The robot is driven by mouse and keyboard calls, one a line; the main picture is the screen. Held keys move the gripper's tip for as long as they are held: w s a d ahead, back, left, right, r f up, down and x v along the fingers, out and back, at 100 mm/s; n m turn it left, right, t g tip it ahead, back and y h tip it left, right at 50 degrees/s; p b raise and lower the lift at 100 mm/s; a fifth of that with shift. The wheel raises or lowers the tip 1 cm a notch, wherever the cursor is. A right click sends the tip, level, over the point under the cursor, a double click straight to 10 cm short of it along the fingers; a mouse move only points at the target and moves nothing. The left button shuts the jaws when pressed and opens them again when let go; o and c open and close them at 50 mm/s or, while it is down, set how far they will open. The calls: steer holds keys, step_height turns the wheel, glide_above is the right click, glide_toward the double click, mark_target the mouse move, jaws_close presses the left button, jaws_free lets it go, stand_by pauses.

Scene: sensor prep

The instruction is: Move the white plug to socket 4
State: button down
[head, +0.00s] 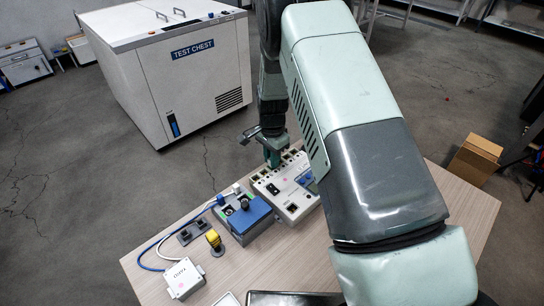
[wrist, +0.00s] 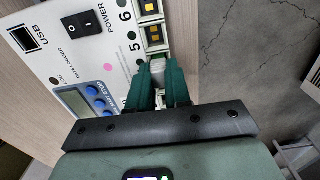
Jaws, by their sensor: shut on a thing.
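The data logger (wrist: 60,48) is a white box with a row of sockets along one edge; it also shows in the head view (head: 291,208). The numbers 6 and 5 are readable beside the sockets (wrist: 154,34). My gripper (wrist: 160,78) is at this row, just past the readable numbers, and its green fingers are shut on a pale piece that looks like the white plug (wrist: 158,72). The fingers hide the socket there, so I cannot tell whether the plug is seated. In the head view my gripper (head: 272,155) is at the logger's far edge.
A blue-topped box (head: 249,215) stands left of the logger, with a small white connector (head: 237,187) behind it. Cables run to a white sensor box (head: 184,278). A yellow-topped part (head: 213,238) stands nearby.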

steer(key=shift+f, duration=0.15)
stand_by(0.5)
steer(key=c, duration=0.8)
jaws_free()
steer(key=shift+r, duration=3.5)
steer(key=shift+r, duration=0.1)
